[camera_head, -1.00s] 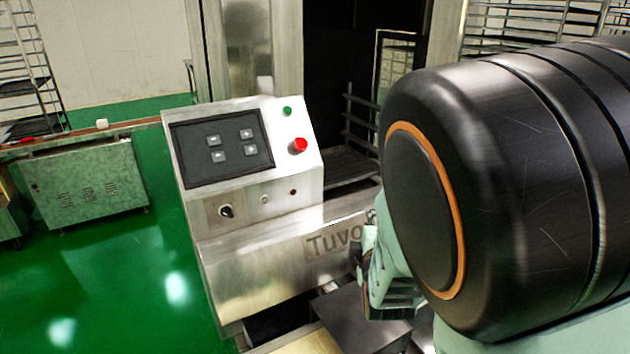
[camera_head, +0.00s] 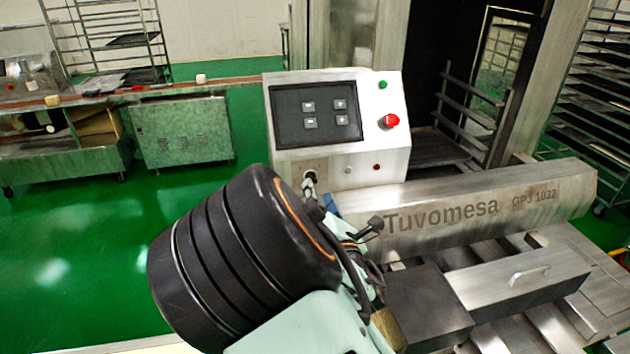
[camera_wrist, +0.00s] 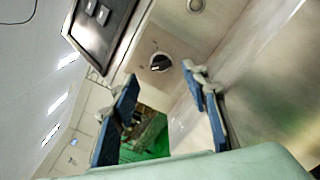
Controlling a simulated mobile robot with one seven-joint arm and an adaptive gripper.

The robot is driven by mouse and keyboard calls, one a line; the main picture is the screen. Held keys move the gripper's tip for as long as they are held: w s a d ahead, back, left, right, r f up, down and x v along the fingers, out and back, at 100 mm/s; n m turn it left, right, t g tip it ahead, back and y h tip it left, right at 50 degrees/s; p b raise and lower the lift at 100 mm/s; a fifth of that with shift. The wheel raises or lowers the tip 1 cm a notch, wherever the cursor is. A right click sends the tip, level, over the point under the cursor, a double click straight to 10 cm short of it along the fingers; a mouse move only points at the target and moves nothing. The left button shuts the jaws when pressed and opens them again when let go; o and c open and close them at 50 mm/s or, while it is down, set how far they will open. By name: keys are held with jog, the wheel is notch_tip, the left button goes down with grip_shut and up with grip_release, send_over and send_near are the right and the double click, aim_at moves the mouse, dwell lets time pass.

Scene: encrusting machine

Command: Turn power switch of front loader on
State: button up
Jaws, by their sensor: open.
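The front loader's steel control box (camera_head: 345,85) stands in the middle of the head view. Its power switch (camera_head: 310,175), a dark rotary knob at the lower left of the face, shows only in part behind my gripper (camera_head: 318,192). The wrist view shows the switch (camera_wrist: 160,62) clearly as a round black knob with a light mark. There my gripper (camera_wrist: 160,73) is open, with blue-padded fingers on either side of the knob's picture position. The fingers appear short of the knob and empty; the exact gap cannot be told.
A dark display with several buttons (camera_head: 316,112) fills the upper face. A red button (camera_head: 389,121) and a green button (camera_head: 383,85) are to its right. The long Tuvomesa steel housing (camera_head: 470,208) extends rightward. Green floor (camera_head: 90,230) lies open on the left.

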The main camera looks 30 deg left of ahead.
aim_at(313, 180)
jog(key=shift+p+x, duration=0.35)
jog(key=shift+x, duration=2.35)
grip_shut()
